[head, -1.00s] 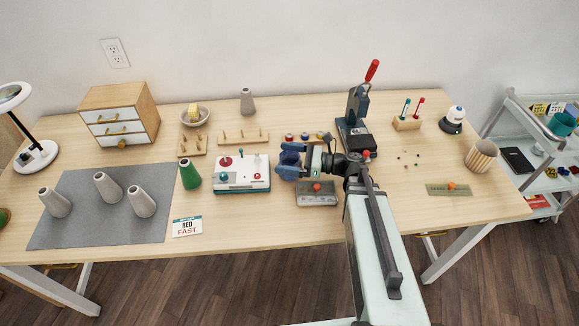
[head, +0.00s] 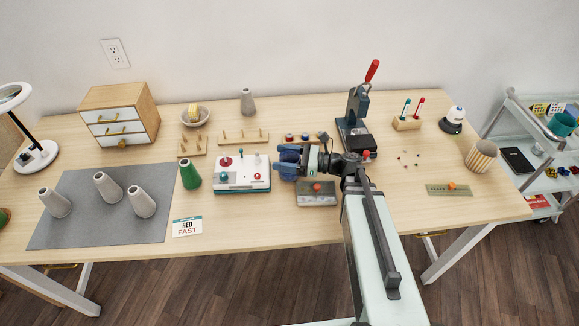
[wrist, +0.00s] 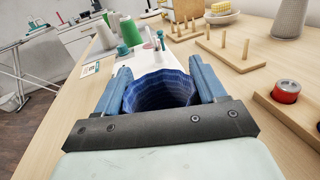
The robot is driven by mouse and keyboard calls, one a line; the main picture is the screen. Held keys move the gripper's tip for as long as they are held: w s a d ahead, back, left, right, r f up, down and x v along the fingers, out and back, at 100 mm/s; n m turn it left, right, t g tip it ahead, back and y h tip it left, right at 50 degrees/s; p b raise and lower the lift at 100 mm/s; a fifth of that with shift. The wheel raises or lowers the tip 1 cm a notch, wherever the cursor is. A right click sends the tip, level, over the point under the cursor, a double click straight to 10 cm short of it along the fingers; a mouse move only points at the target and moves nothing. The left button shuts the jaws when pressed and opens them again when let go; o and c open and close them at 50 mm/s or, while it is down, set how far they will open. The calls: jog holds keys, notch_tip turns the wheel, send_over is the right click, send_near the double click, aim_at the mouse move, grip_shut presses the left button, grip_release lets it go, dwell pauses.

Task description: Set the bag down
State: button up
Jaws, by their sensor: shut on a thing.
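A dark blue, ribbed, round, open-topped container (wrist: 160,88) sits between the two blue fingers of my gripper (wrist: 160,66) in the wrist view; I take it to be the bag. Its opening faces up, and its lower part is hidden by the gripper's dark bar. In the head view my gripper (head: 288,161) is over the table (head: 250,230), just right of the white board with knobs. There the container blends with the blue fingers, and I cannot tell whether its base touches the table.
The white board (head: 242,175) is close on the left. A grey box with a red knob (head: 317,193) is just in front. A red spool in a wooden holder (wrist: 287,91) is to the right in the wrist view. The green cone (head: 189,174) is farther left.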

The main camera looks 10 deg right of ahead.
jog(key=shift+r, duration=0.1)
notch_tip(320, 180, up, 15)
jog(key=w+d+m+t+h, duration=0.5)
jog(key=w+t, duration=0.1)
jog(key=w, duration=0.6)
jog(key=w+d+m+t+h, duration=0.4)
jog(key=w+m+t+h, duration=0.15)
jog(key=w, duration=0.75)
jog(key=w+d+m+g+h, duration=0.3)
jog(key=w+d+m+h, duration=0.1)
jog(key=d+m+h, duration=0.6)
jog(key=w+d+m+g+h, duration=0.4)
jog(key=w+d+m+h, duration=0.15)
jog(key=d+h, duration=0.5)
jog(key=shift+s+a+f+m+h, duration=0.15)
jog(key=shift+s+a+f+h, duration=0.15)
jog(key=shift+f, duration=2.2)
jog(key=shift+s+a+f+m+h, duration=0.1)
jog(key=shift+a+f+m+h, duration=0.2)
jog(key=shift+f, duration=2.2)
jog(key=shift+s+a+f+m+h, duration=0.15)
jog(key=shift+f+h, duration=0.25)
jog(key=shift+f, duration=2.1)
